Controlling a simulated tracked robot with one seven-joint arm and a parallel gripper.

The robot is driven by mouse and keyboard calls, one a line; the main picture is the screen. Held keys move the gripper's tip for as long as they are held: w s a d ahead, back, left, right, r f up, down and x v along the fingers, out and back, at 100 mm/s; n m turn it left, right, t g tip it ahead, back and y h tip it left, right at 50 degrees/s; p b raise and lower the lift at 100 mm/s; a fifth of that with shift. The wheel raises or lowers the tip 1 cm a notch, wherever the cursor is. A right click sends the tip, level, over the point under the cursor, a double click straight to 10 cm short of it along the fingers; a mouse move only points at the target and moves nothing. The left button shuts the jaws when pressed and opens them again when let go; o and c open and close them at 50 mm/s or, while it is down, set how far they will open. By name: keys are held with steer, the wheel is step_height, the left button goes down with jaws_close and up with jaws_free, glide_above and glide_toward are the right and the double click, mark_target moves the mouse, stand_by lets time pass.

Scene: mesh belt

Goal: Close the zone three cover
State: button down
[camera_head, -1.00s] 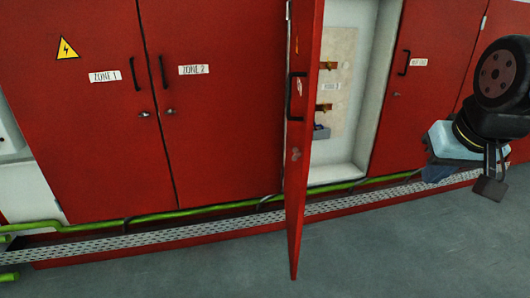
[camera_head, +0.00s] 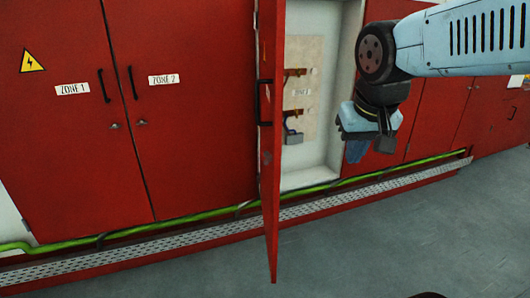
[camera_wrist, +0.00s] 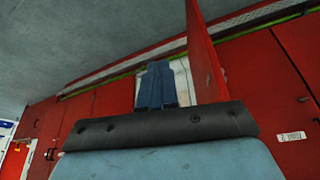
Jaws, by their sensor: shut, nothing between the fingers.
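The zone three cover (camera_head: 270,190) is a red door that stands open, seen nearly edge-on in the head view, with a black handle on it. It also shows in the wrist view (camera_wrist: 204,60), just right of my fingers. Behind it is the open white cabinet (camera_head: 335,110) with a pale back panel and several brown fittings; a small label inside is too blurred to read. My gripper (camera_head: 356,150) is right of the cover, in front of the cabinet's right side, apart from the cover in the head view. Its blue fingers (camera_wrist: 156,86) are shut and empty.
Shut red doors marked ZONE 1 (camera_head: 72,88) and ZONE 2 (camera_head: 164,79) are on the left. A green pipe (camera_head: 190,220) and a perforated metal strip (camera_head: 150,241) run along the foot of the cabinets. The grey floor (camera_head: 380,240) in front is clear.

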steer(key=w+a+f+h, duration=0.1)
steer(key=w+a+h, duration=0.2)
steer(key=w+a, duration=0.7)
steer(key=w+a+f+h, duration=0.15)
steer(key=w+a, duration=0.45)
steer(key=a, duration=0.9)
glide_toward(273, 161)
step_height(273, 161, down, 5)
steer(key=w+a, duration=0.2)
steer(key=a, duration=0.1)
steer(key=shift+m+h, duration=0.35)
steer(key=shift+m, duration=0.05)
steer(key=shift+w+d+r, duration=0.1)
steer(key=shift+w+d, duration=0.05)
steer(key=shift+d, duration=1)
steer(key=shift+w+d+r, duration=0.1)
steer(key=shift+d, duration=1)
